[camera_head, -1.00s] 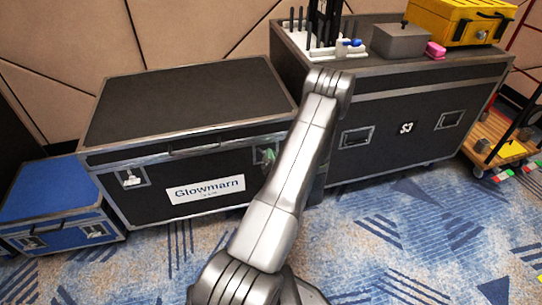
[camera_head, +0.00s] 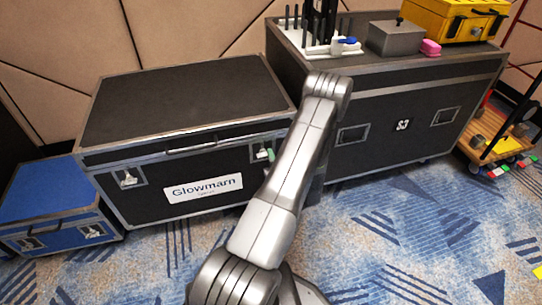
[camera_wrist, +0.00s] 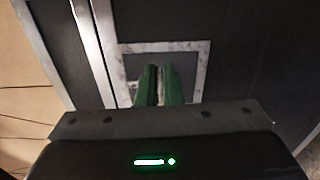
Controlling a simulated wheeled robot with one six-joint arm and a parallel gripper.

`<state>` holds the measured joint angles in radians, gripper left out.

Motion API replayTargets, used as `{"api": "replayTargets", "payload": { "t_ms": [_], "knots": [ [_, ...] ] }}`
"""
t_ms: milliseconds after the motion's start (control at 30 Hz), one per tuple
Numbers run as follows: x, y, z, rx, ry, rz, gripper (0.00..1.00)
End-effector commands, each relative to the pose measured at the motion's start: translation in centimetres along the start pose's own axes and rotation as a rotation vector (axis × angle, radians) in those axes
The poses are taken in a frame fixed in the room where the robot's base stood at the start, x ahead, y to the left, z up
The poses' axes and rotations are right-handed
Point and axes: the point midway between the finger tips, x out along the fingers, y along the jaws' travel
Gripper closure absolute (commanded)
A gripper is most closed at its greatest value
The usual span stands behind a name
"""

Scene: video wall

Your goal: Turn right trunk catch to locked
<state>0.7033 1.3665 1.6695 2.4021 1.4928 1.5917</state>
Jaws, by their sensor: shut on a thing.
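The black trunk (camera_head: 160,193) with silver edges and a "Glowmarn" label stands on the carpet in the head view, its lid down. The piece between the fingers is mostly hidden, so I cannot tell the catch's exact angle. The left catch (camera_head: 128,179) is on the same front face, apart from my gripper.
A blue case (camera_head: 50,190) stands left of the trunk. A taller black case (camera_head: 350,75) stands to the right, bearing a yellow toolbox (camera_head: 450,20), a grey box (camera_head: 396,38) and a pink block (camera_head: 431,47). A wooden cart (camera_head: 500,150) is at far right. Carpet in front is open.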

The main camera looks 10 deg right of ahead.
Motion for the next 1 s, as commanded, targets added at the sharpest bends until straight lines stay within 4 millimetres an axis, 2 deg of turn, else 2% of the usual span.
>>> {"api": "replayTargets", "payload": {
  "t_ms": [200,667,800,1000],
  "knots": [
    [-0.1,-0.28,-0.18,0.056,0.004,-0.005,1.0],
    [-0.12,-0.32,-0.21,0.069,0.004,-0.005,1.0],
    [-0.1,-0.3,-0.2,0.068,0.004,-0.004,0.72],
    [-0.05,-0.22,-0.11,0.067,0.002,-0.002,0.72]
  ]
}}
